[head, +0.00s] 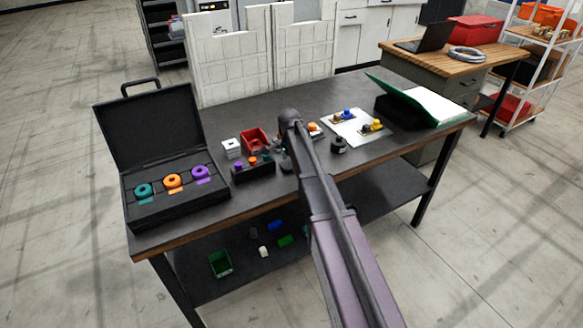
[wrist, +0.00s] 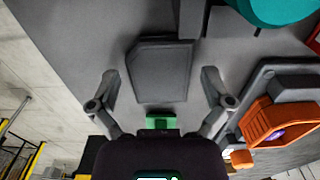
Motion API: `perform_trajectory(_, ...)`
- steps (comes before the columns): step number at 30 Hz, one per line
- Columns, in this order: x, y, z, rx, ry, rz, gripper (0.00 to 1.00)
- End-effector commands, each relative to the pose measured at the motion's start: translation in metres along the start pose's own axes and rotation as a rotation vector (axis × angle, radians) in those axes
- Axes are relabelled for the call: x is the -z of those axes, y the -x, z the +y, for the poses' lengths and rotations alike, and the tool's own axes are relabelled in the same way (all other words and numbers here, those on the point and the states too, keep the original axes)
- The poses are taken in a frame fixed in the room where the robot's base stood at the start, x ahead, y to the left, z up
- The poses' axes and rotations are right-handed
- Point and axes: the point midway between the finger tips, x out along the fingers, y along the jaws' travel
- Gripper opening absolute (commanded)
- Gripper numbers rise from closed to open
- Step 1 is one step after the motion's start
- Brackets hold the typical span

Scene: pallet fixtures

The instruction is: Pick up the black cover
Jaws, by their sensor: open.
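The black cover (wrist: 160,70) shows in the wrist view as a flat, dark, angular piece with a raised rim, one corner cut off. It lies on the grey surface. My gripper (wrist: 163,80) is open, one finger to the left of the cover and one to the right. Grey gaps show on both sides, so the fingers appear apart from it. In the head view, my arm hides most of the spot where the gripper works over the workbench (head: 225,195), and I cannot make out the cover clearly there.
An open black case (head: 190,212) with teal, orange and purple rings stands at the left. A black rack (head: 254,173), red bin (head: 254,142), dark jar (head: 339,145) and white board (head: 350,127) stand near my arm. An orange part (wrist: 275,122) lies right of the gripper.

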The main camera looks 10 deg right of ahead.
Motion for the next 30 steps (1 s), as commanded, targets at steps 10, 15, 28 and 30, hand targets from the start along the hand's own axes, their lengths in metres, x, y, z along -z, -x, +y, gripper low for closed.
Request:
perform_trajectory(10,0.0001,0.0003,0.0,0.0,0.0,0.0,1.0)
perform_trajectory(15,0.0002,0.0003,0.0,0.0,0.0,0.0,0.73)
perform_trajectory(28,0.0004,0.0003,0.0002,0.0,-0.001,0.0,0.43)
perform_trajectory(30,0.0005,0.0009,0.0001,0.0,-0.001,0.0,0.43)
